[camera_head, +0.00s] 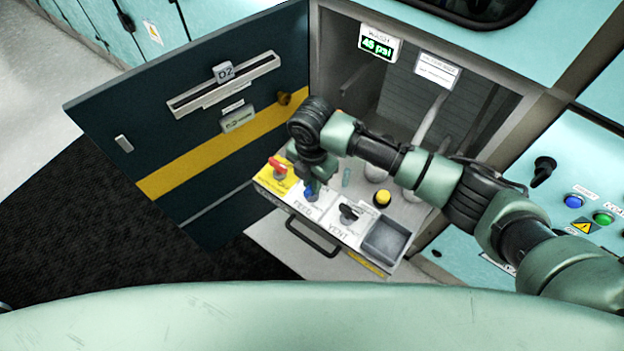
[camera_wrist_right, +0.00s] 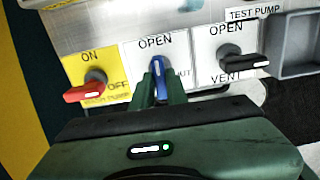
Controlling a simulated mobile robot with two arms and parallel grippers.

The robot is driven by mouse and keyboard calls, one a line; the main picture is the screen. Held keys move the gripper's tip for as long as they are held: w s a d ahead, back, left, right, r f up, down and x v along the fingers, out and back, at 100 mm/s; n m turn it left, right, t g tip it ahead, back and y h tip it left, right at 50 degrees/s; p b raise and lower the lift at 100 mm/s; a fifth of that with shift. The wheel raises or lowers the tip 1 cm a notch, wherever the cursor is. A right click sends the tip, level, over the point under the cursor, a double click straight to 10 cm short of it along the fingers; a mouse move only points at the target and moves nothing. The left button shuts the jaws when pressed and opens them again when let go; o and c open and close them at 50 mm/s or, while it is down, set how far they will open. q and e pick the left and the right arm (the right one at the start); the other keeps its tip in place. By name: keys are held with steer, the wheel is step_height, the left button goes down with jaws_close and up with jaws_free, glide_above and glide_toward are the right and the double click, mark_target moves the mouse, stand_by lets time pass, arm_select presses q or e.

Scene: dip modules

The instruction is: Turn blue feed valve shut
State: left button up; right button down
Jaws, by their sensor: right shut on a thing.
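The blue feed valve (camera_wrist_right: 159,77) is a small lever handle on a white plate marked OPEN and FEED, between the yellow plate and the vent plate. In the right wrist view its handle stands along the picture's vertical, its far end towards the word OPEN. My right gripper (camera_wrist_right: 160,97) is shut on the blue handle, a green finger on each side of it. In the head view the blue valve (camera_head: 311,194) shows only partly under my right gripper (camera_head: 312,185). My left gripper is not in view.
A red switch (camera_wrist_right: 84,92) sits on the yellow plate to the left and a black vent valve (camera_wrist_right: 240,61) to the right. A yellow button (camera_head: 383,197) and a grey tray (camera_head: 387,240) are close by. The open dark door (camera_head: 230,180) stands left.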

steer(key=shift+r+m+p, duration=0.25)
steer(key=shift+m+p, duration=0.15)
steer(key=shift+p, duration=0.15)
steer(key=m+p, duration=0.6)
steer(key=m, duration=0.1)
steer(key=m+p, duration=0.3)
steer(key=m, duration=0.2)
steer(key=shift+a+p, duration=0.1)
steer(key=shift+p, duration=0.3)
steer(key=m+p, duration=0.2)
steer(key=m, duration=0.2)
steer(key=shift+f, duration=0.1)
steer(key=shift+w+m, duration=0.1)
steer(key=shift+m, duration=0.4)
steer(key=c, duration=1.4)
jaws_free()
